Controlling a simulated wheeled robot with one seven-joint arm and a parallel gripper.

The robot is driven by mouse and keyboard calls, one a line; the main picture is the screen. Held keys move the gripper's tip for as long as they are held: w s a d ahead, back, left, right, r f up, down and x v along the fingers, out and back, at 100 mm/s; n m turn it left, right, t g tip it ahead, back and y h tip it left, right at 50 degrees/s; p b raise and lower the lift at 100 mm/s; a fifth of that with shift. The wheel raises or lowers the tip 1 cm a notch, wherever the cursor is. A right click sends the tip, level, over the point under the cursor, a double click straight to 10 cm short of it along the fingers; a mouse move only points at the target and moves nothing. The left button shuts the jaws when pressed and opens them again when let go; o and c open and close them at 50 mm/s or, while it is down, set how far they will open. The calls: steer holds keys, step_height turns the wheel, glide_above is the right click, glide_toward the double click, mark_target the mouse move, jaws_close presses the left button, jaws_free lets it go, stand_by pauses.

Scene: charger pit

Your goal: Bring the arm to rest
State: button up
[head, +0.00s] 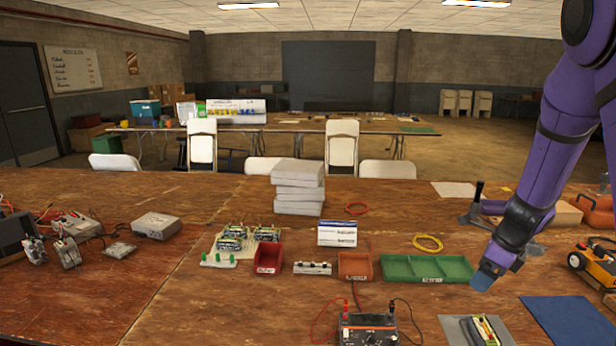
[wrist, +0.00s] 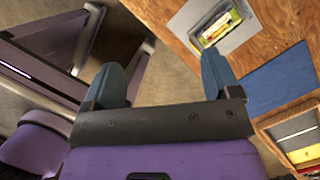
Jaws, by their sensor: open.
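My purple arm comes down from the upper right in the head view. My gripper (head: 487,277) hangs above the table's right part, just right of the green tray (head: 400,269). In the wrist view my gripper (wrist: 163,82) shows two blue fingers spread wide apart, with nothing between them. A grey mat (head: 452,327) holds a dark holder with a green and yellow item (head: 486,331) below the gripper. The same item (wrist: 220,27) shows in the wrist view, apart from the fingers.
A black meter (head: 368,330), a red bin (head: 268,257), an orange bin (head: 355,265) and a stack of grey boxes (head: 298,187) stand on the table. Bare wood lies at the front left.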

steer(key=s+a+r+n+t, duration=0.1)
steer(key=s+a+r+n, duration=0.3)
steer(key=r+n, duration=0.3)
steer(key=s+a+r+n, duration=0.5)
steer(key=r+n, duration=0.1)
steer(key=r, duration=0.4)
steer(key=s+a+r+n+t+h, duration=0.1)
steer(key=s+r+n, duration=0.3)
steer(key=s+n, duration=0.3)
steer(key=s+a+r+n+t+h, duration=0.1)
steer(key=s+r+n, duration=0.3)
steer(key=s, duration=0.5)
steer(key=shift+s+a+r+n+h, duration=0.25)
steer(key=shift+a+n, duration=0.35)
steer(key=shift+n, duration=0.8)
steer(key=shift+w+f, duration=0.1)
